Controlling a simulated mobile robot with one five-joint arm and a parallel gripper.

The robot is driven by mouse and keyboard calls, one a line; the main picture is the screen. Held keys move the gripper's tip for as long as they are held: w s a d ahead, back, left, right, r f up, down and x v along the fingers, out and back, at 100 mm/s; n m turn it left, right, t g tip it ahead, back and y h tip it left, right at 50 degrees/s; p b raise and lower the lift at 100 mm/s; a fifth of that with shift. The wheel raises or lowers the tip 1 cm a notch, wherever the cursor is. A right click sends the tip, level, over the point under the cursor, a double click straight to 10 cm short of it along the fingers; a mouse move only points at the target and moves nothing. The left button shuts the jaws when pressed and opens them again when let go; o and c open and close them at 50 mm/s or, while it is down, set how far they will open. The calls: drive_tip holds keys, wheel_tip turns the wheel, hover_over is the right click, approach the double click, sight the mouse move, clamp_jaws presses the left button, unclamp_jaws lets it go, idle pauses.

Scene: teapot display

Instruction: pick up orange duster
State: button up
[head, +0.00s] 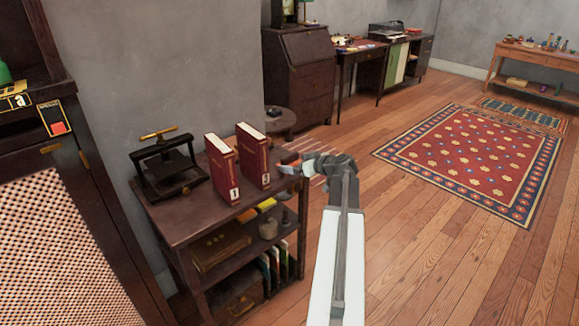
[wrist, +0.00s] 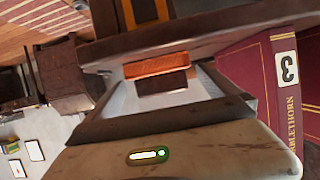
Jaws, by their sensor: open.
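The orange duster (wrist: 157,65) shows in the wrist view as an orange strip over a dark brown block, near the middle of the picture. It appears to lie between the parts of my gripper (wrist: 160,88), with pale space around it. In the head view my gripper (head: 310,164) is at the right end of the dark table, its tip pointing left. A small orange-red patch (head: 290,159) beside the tip looks like the duster, partly hidden. My gripper is open. I cannot tell whether a finger touches the duster.
Two red books (head: 222,168) stand upright on the dark table (head: 190,222), left of my gripper. A red book numbered 3 (wrist: 285,85) is close on the right in the wrist view. A black press (head: 168,165) stands farther left. Open wooden floor (head: 430,250) lies to the right.

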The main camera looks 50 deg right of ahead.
sight(292, 162)
drive_tip(key=b+x, duration=0.1)
drive_tip(key=x, duration=0.3)
drive_tip(key=shift+f, duration=0.1)
drive_tip(key=shift+s, duration=0.1)
drive_tip(key=c, duration=1.1)
wheel_tip(292, 162, up, 10)
drive_tip(key=p, duration=1)
drive_tip(key=shift+r, duration=0.25)
drive_tip(key=shift+f, duration=0.1)
